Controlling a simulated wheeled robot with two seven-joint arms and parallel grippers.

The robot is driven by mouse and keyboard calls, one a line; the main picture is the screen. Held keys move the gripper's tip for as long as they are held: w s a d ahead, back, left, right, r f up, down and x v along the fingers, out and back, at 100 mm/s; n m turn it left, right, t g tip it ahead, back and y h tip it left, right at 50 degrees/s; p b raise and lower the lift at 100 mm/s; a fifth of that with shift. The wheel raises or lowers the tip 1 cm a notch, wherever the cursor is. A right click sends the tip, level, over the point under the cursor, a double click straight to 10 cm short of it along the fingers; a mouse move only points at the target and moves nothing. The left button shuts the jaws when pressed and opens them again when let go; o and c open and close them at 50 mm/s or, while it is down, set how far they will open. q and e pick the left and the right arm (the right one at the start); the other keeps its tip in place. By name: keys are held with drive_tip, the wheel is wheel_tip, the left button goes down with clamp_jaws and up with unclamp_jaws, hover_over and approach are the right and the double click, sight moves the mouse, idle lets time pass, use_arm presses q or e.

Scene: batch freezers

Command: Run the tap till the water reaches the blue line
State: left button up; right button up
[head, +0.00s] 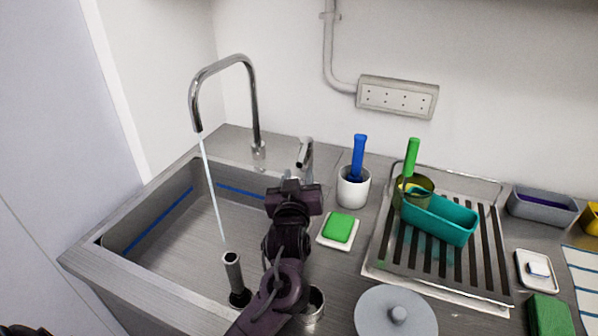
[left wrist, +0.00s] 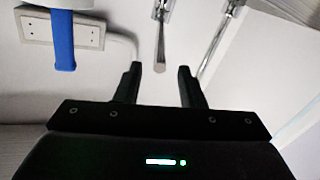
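The sink basin (head: 130,270) has a blue line (head: 160,222) around its inner walls. Water (head: 211,190) runs in a thin stream from the curved tap spout (head: 196,118) into the basin, near an upright standpipe (head: 233,272). No clear water surface shows; the level stands below the blue line. The tap lever (head: 306,152) stands behind the basin's back right corner. My left gripper (head: 298,182) is just in front of the lever. In the left wrist view the gripper (left wrist: 160,72) is open, with the lever (left wrist: 160,50) just beyond its fingertips.
A white cup with a blue-handled brush (head: 353,187) and a green sponge (head: 341,228) stand right of my left arm. A drain rack (head: 380,262) holds a teal tub (head: 440,220). A grey lid (head: 396,312) lies in front. A socket box (head: 397,97) is on the wall.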

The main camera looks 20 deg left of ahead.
use_arm(q)
drive_tip(key=shift+a, duration=0.1)
drive_tip(key=c, duration=0.4)
drive_tip(key=shift+s+a+r+n+p, duration=0.2)
drive_tip(key=shift+a+n+p, duration=0.05)
drive_tip(key=shift+n+p, duration=0.15)
drive_tip(key=shift+c, duration=1)
drive_tip(key=s+a+n, duration=0.1)
drive_tip(key=n, duration=0.1)
drive_tip(key=s+a+f+n, duration=0.1)
drive_tip(key=n, duration=0.1)
drive_tip(key=s+a+n, duration=0.1)
drive_tip(key=a, duration=0.1)
drive_tip(key=shift+s+f+n+h, duration=0.25)
drive_tip(key=shift+f+n+h, duration=0.05)
drive_tip(key=shift+n, duration=0.1)
clamp_jaws()
drive_tip(key=s+a+n+t+h, duration=0.1)
drive_tip(key=s+a+n+h, duration=0.15)
drive_tip(key=s+n, duration=0.4)
drive_tip(key=w+d+n+h+p, duration=0.1)
drive_tip(key=w+d+n+p, duration=0.1)
drive_tip(key=w, duration=1)
drive_tip(key=shift+w+d+r+p, duration=0.4)
drive_tip(key=shift+d+p, duration=0.25)
drive_tip(key=shift+p, duration=0.2)
